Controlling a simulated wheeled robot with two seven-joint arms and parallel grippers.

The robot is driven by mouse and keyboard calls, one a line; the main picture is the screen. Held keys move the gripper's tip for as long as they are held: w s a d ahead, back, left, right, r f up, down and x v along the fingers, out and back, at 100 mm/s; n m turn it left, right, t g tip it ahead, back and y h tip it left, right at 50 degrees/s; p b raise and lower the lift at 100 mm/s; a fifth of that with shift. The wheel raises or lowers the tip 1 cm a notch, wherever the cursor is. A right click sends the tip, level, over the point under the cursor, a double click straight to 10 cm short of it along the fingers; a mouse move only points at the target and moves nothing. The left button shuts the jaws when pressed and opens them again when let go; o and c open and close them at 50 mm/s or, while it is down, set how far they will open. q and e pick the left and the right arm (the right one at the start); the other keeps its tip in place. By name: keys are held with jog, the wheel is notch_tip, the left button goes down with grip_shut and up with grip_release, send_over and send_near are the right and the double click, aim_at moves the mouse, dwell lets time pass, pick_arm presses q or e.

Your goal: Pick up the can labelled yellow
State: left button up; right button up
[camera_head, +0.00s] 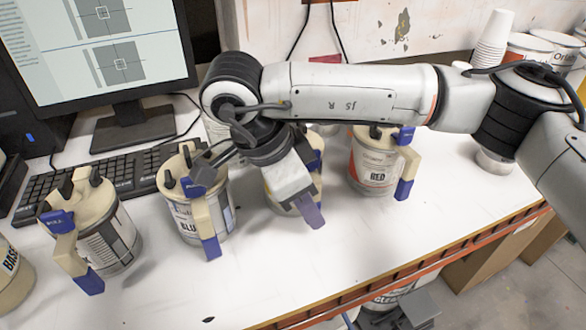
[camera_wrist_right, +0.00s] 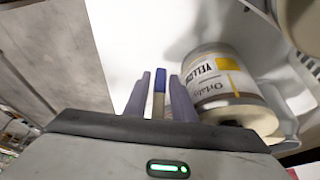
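The can labelled yellow (camera_wrist_right: 222,82) shows its white and yellow label in the right wrist view, on the right. In the head view, the same can (camera_head: 275,203) stands on the table between the blue and red cans, mostly hidden by my right arm. My right gripper (camera_head: 309,212) points down at its front. In the wrist view, the right gripper's purple fingers (camera_wrist_right: 160,95) stand on both sides of the can's blue-tipped handle (camera_wrist_right: 159,82). Narrow gaps show between fingers and handle, so the gripper looks open around it. My left gripper is not in view.
The blue can (camera_head: 192,215) stands left and the red can (camera_head: 372,165) right, with blue-tipped handles facing forward. Another can (camera_head: 105,240) stands farther left. A keyboard (camera_head: 110,175) and monitor (camera_head: 105,45) are behind. The table's orange front edge (camera_head: 400,262) is near; its front strip is clear.

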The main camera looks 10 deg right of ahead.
jog(key=shift+f, duration=0.2)
grip_shut()
dwell(1.2)
jog(key=shift+r, duration=0.15)
